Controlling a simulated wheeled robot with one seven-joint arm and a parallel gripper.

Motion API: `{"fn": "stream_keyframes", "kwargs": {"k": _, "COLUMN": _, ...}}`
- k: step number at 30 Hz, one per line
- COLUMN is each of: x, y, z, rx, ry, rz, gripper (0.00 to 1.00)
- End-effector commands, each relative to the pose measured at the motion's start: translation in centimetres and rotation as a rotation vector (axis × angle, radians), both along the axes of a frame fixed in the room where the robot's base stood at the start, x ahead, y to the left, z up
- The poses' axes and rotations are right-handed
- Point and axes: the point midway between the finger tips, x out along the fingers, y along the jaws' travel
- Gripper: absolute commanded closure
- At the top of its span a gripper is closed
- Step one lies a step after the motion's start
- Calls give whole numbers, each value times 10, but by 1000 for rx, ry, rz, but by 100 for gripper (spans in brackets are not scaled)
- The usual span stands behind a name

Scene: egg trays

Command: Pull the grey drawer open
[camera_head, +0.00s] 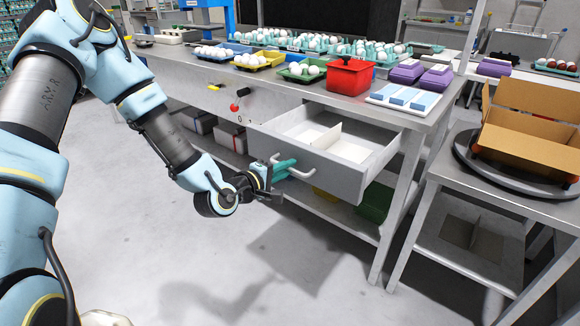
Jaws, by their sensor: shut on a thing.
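The grey drawer (334,180) stands well out from under the grey workbench, and its inside shows. It holds a white divider and looks empty in the parts that I see. A pale bar handle (303,172) crosses its front face. My gripper (287,170) is at the handle's left part, in front of the drawer face, with its teal fingers shut on the handle. The fingers hide the part of the handle that they hold.
Egg trays, a red box (350,76) and purple cartons (437,78) stand on the bench top (190,62). A side table (503,186) with an open cardboard box (532,128) is at the right. The floor (250,260) before the drawer is clear.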

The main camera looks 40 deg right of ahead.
Motion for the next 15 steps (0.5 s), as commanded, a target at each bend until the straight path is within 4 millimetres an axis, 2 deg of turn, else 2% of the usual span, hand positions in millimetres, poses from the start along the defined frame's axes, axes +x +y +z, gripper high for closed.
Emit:
{"fn": "stream_keyframes", "kwargs": {"k": 8, "x": 1, "y": 1, "z": 0, "rx": 1, "ry": 0, "rz": 2, "gripper": 100}}
{"fn": "stream_keyframes", "kwargs": {"k": 9, "x": 1, "y": 0, "z": 0, "rx": 1, "ry": 0, "rz": 2, "gripper": 84}}
{"fn": "stream_keyframes", "kwargs": {"k": 12, "x": 1, "y": 0, "z": 0, "rx": 1, "ry": 0, "rz": 2, "gripper": 73}}
{"fn": "stream_keyframes", "kwargs": {"k": 15, "x": 1, "y": 0, "z": 0, "rx": 0, "ry": 0, "rz": 1, "gripper": 73}}
